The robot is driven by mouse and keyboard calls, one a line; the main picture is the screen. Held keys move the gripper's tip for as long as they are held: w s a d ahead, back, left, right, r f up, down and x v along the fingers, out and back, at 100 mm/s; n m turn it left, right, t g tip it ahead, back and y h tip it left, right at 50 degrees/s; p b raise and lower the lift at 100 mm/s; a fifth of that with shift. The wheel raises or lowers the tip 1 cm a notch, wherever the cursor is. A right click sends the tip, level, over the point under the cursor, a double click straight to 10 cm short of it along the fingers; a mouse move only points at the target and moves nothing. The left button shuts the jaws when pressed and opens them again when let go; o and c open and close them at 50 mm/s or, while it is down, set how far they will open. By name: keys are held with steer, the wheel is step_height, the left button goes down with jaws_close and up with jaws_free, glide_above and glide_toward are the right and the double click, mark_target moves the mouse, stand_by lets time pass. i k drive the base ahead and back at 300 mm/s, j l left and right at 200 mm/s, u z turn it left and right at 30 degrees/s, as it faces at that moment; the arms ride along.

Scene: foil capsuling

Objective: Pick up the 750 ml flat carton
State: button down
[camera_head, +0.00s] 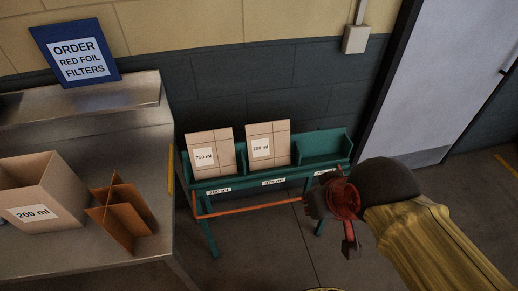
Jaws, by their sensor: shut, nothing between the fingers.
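The 750 ml flat carton (210,151) is a tan folded board with a white "750 ml" label. It leans upright in the left slot of the green rack (325,147). A similar flat carton (268,144), whose label seems to read 200 ml, leans in the middle slot. The right slot looks empty. My gripper (348,243), red and dark, is shut and empty. It appears in front of the rack's right end, to the right of the 750 ml carton and apart from it. My arm hides part of the rack's right end.
A metal bench (75,258) at left holds an open 200 ml box (57,180) and a brown cardboard divider (124,210). A blue order sign (75,53) stands on its back shelf. A grey door (450,70) is at right. Floor shows between bench and rack.

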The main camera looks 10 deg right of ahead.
mark_target(212, 153)
steer(key=i+j, duration=0.2)
steer(key=i, duration=0.35)
steer(key=i+j, duration=0.15)
steer(key=i, duration=0.4)
steer(key=j+u, duration=0.05)
